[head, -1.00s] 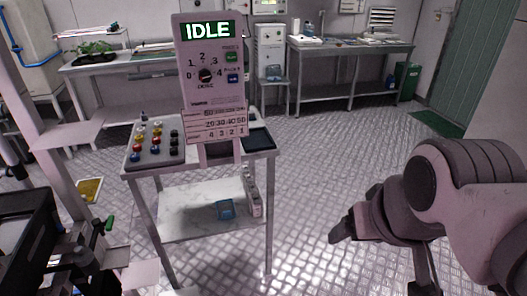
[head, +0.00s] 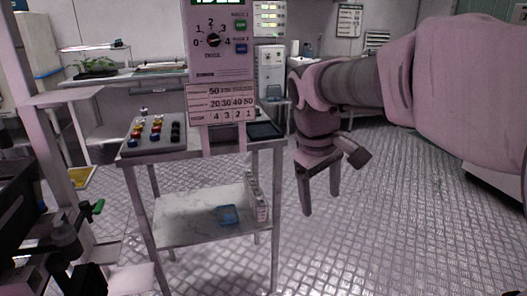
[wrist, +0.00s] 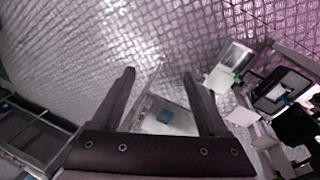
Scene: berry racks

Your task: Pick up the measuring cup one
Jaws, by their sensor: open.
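A small blue item (head: 228,214), possibly the measuring cup, sits on the lower shelf (head: 185,222) of the cart. It is too small to identify for sure. It also shows in the wrist view (wrist: 165,116), between the lines of my fingers and well beyond them. My gripper (head: 319,203) hangs fingers down to the right of the cart, in the air and apart from it. Its two fingers are apart with nothing between them, as the wrist view (wrist: 159,73) also shows.
A white upright box (head: 256,196) stands at the lower shelf's right end. The cart's top holds a panel of coloured knobs (head: 153,133), a dark tray (head: 265,130) and a tall dial display (head: 218,45). Open metal floor (head: 385,230) lies to the right.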

